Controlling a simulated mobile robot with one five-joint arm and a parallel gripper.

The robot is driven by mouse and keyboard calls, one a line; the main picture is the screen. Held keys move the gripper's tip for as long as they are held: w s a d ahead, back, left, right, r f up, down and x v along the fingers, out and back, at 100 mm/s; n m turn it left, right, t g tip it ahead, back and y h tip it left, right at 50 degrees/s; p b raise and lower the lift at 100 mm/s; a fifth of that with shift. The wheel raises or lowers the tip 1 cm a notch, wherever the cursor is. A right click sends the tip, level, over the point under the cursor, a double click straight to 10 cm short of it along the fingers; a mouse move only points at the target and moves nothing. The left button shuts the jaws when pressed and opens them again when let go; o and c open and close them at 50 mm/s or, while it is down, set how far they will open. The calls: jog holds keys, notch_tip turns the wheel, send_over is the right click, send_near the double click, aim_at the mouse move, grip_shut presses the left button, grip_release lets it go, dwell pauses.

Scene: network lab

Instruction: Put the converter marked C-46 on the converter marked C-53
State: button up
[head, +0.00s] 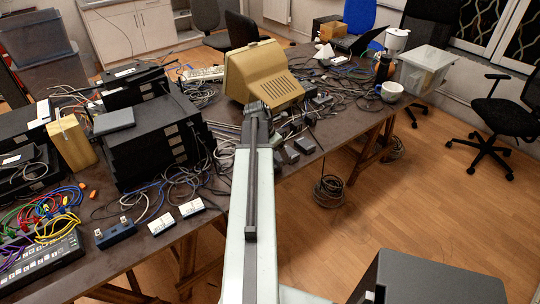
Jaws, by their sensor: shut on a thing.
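My arm reaches forward over the table, and my gripper (257,108) is at its far end, in front of the beige monitor. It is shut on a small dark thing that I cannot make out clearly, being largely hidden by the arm. Two small grey boxes (305,146) lie near the table's edge, just right of the arm. Two small white-topped boxes (161,224) lie at the front edge, left of the arm. No marking C-46 or C-53 is legible, so I cannot tell which things are these converters.
A beige monitor (262,75) stands behind my gripper. Black equipment cases (155,140) and a tan box (71,143) stand at left. A network switch (38,266) with coloured cables is at the front left. Cable tangles cover much of the table.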

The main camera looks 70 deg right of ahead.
jog(key=shift+w+d+f, duration=0.1)
jog(key=shift+w+d, duration=0.2)
jog(key=shift+w, duration=0.4)
jog(key=shift+w+d+f, duration=0.1)
jog(key=shift+w+d, duration=0.15)
jog(key=shift+w, duration=0.45)
jog(key=f+b, duration=0.2)
jog(key=w+f+b, duration=0.1)
jog(key=f+b, duration=0.1)
jog(key=shift+d, duration=0.2)
jog(key=shift+r, duration=0.25)
jog(key=shift+f, duration=0.2)
jog(key=o, duration=1.6)
jog(key=shift+r, duration=0.1)
jog(key=p+v, duration=1.1)
jog(key=v, duration=0.1)
jog(key=shift+s+r, duration=0.1)
jog(key=shift+r, duration=0.05)
